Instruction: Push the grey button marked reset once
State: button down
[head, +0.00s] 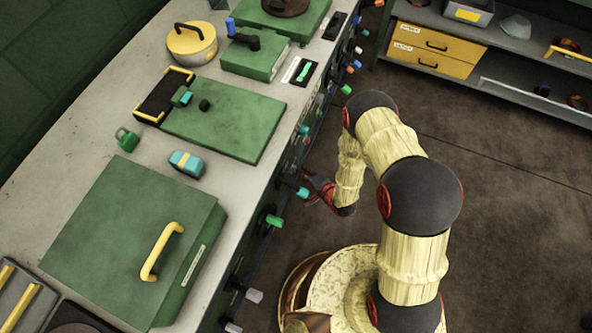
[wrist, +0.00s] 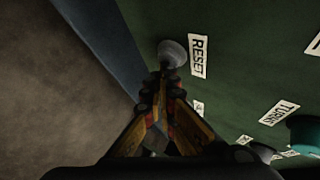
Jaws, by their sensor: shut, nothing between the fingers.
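The grey reset button (wrist: 172,53) shows in the wrist view on a dark green panel, beside a white label reading RESET (wrist: 198,55). My gripper (wrist: 164,80) is shut and empty, with its fingertips right below the button in the picture. Whether the tips touch the button I cannot tell. In the head view my gripper (head: 314,188) is at the front face of the counter, partly hidden by my arm. I cannot make out the reset button in the head view.
Several coloured knobs line the counter front, including a green one (head: 274,221) and a grey one (head: 254,295). A teal knob (wrist: 305,132) shows in the wrist view. A green box with a yellow handle (head: 162,250) stands on the counter. Open floor (head: 500,190) lies to the right.

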jog(key=shift+s+d, duration=0.25)
jog(key=shift+d, duration=0.45)
jog(key=shift+s+d, duration=0.3)
jog(key=shift+d, duration=0.5)
jog(key=shift+s+d, duration=0.25)
jog(key=shift+d, duration=0.5)
jog(key=shift+s+d, duration=0.3)
jog(key=shift+d, duration=0.5)
